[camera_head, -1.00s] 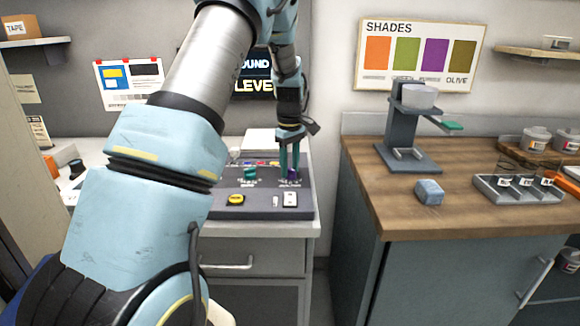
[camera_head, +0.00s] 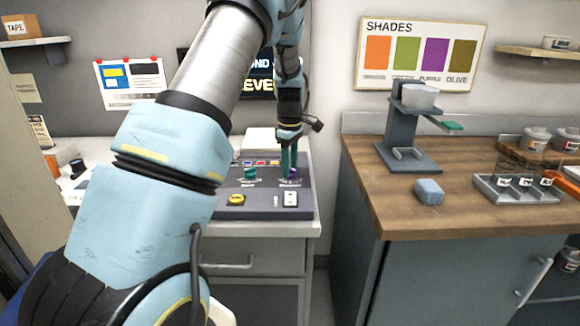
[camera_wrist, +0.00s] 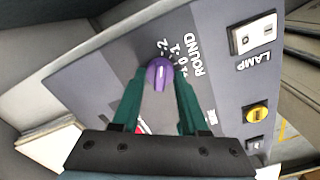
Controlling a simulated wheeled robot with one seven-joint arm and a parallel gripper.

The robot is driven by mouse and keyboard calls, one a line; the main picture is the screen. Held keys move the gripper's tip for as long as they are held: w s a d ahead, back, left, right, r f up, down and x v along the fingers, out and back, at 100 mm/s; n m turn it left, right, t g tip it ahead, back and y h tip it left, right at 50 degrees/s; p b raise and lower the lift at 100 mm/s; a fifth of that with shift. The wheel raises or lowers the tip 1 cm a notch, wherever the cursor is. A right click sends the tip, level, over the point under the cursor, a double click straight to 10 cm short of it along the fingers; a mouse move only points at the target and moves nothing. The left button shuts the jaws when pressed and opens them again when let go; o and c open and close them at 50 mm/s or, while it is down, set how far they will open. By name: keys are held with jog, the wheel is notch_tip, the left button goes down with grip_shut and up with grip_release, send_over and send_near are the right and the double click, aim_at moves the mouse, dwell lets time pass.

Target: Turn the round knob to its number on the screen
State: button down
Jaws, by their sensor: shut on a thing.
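The round knob (camera_wrist: 159,72) is purple with a pale pointer line, on a grey panel in the wrist view. Printed numbers and the word ROUND sit beside it; the exact number at the pointer is hard to tell. My gripper (camera_wrist: 160,82) has its two green fingers shut on the knob, one on each side. In the head view my gripper (camera_head: 289,166) points down onto the purple knob (camera_head: 293,177) at the panel's right. The dark screen (camera_head: 259,85) behind is partly hidden by my arm; only parts of its text show, and no number is readable.
The panel (camera_head: 265,210) stands on a white counter. To the right, a wooden counter holds a grey stand (camera_head: 394,135) and a blue block (camera_head: 429,191).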

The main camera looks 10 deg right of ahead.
jog(key=shift+c, duration=2.2)
grip_release()
notch_tip(320, 180, up, 11)
jog(key=b, duration=0.2)
jog(key=shift+b, duration=0.35)
jog(key=shift+f, duration=0.1)
jog(key=s+a+f+m, duration=0.2)
jog(key=s+a+m, duration=0.1)
jog(key=s+a, duration=0.4)
jog(key=s+a+f+m+t, duration=0.1)
jog(key=s+a+f+m, duration=0.2)
jog(key=s+a, duration=0.3)
jog(key=s+a+f+m, duration=0.2)
jog(key=s+a+m, duration=0.3)
jog(key=s+a, duration=0.2)
jog(key=shift+s+a+f+t, duration=0.3)
jog(key=shift+s, duration=0.85)
